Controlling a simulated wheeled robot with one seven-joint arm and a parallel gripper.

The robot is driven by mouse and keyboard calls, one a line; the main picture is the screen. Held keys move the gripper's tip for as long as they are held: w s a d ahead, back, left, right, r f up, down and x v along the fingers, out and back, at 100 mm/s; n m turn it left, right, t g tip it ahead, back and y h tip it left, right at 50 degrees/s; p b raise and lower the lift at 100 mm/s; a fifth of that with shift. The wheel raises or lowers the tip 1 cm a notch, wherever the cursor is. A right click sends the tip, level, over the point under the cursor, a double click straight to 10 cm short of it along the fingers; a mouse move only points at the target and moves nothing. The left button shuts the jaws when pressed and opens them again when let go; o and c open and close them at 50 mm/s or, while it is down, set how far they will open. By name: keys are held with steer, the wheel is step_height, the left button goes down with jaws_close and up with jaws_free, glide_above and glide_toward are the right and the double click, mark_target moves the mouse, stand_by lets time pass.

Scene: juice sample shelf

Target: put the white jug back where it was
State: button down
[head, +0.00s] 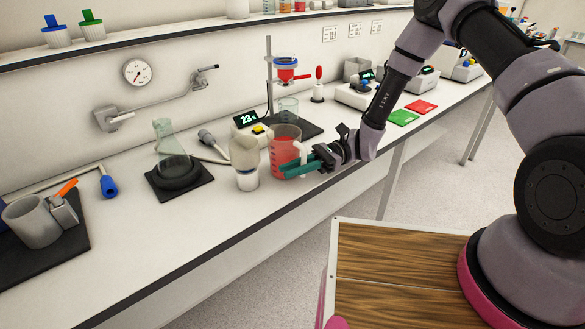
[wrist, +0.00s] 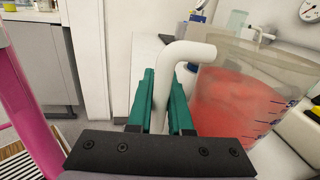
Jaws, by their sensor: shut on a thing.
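A clear jug with a white handle (head: 285,146) holds red liquid and stands upright at the bench's front edge in the head view. In the wrist view the jug (wrist: 235,100) fills the right side, with blue marks on its wall. My gripper (head: 302,168) has teal fingers shut on the white handle (wrist: 190,53), which passes between them in the wrist view. Whether the jug's base touches the bench is not clear.
A flask (head: 172,147) sits on a black pad to the left. Green (head: 403,117) and red mats lie to the right.

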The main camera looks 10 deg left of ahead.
steer(key=c, duration=0.9)
jaws_free()
steer(key=shift+o, duration=0.3)
steer(key=shift+r, duration=0.1)
steer(key=v, duration=1.2)
steer(key=shift+w+d+r, duration=0.1)
steer(key=shift+r, duration=0.2)
steer(key=d+r+n+t+h, duration=0.3)
steer(key=d+r+h, duration=0.25)
steer(key=r, duration=0.55)
steer(key=s+d+r+n+t+h, duration=0.1)
steer(key=s+d+r+t+h, duration=0.2)
steer(key=d+r, duration=0.7)
steer(key=s+d+r+n+t+h, duration=0.1)
steer(key=s+d+r+t+h, duration=0.2)
steer(key=s+d+r+t, duration=0.4)
step_height(320, 180, up, 7)
steer(key=d+t, duration=0.3)
steer(key=t, duration=0.2)
steer(key=shift+s+r+t, duration=0.25)
steer(key=shift+s+t, duration=0.05)
steer(key=shift+s, duration=0.05)
steer(key=shift+h, duration=0.25)
